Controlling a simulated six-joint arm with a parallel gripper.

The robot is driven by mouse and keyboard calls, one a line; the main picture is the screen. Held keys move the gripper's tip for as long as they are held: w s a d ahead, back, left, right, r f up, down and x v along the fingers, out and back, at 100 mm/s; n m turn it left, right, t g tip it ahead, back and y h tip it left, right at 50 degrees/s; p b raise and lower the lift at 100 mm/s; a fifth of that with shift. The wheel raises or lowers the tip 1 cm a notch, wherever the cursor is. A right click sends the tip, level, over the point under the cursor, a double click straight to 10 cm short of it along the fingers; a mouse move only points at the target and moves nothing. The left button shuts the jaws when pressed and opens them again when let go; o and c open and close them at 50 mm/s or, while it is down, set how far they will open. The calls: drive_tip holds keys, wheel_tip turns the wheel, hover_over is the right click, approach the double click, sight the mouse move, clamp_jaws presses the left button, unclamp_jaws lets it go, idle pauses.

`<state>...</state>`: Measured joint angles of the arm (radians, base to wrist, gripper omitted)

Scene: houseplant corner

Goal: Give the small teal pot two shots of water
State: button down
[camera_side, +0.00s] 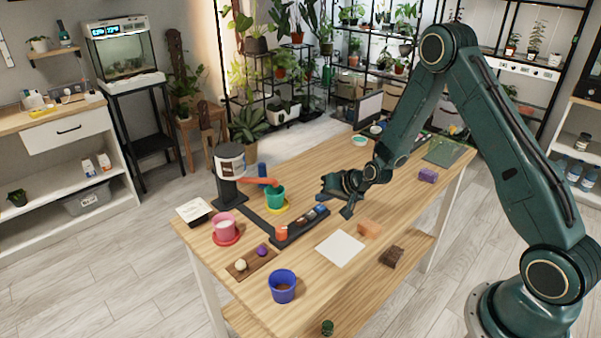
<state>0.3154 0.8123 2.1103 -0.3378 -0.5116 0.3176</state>
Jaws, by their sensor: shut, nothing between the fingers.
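The small teal pot (274,195) stands upright on a yellow saucer (288,207) near the middle of the table. Behind it to the left is a dispenser with a white tank (230,158) on a dark stand (228,190). An orange-red arm or spout (259,182) reaches from the dispenser over the pot's rim area, and a blue upright part (262,171) shows beside it. My gripper (336,201) is to the right of the teal pot, above the table, shut and empty. Whether the pot's soil is wet cannot be seen.
A dark tray (300,227) with an orange cup and small items lies before the pot.

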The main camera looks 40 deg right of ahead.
sight(323, 208)
drive_tip(key=shift+f, duration=0.95)
idle(1.1)
drive_tip(key=shift+r, duration=0.2)
idle(0.3)
drive_tip(key=shift+r, duration=0.7)
drive_tip(key=shift+r, duration=0.1)
drive_tip(key=shift+r, duration=2.45)
drive_tip(key=shift+r, duration=0.1)
idle(0.9)
wheel_tip(323, 208, up, 4)
drive_tip(key=shift+f, duration=0.2)
drive_tip(key=shift+f, duration=0.1)
idle(0.4)
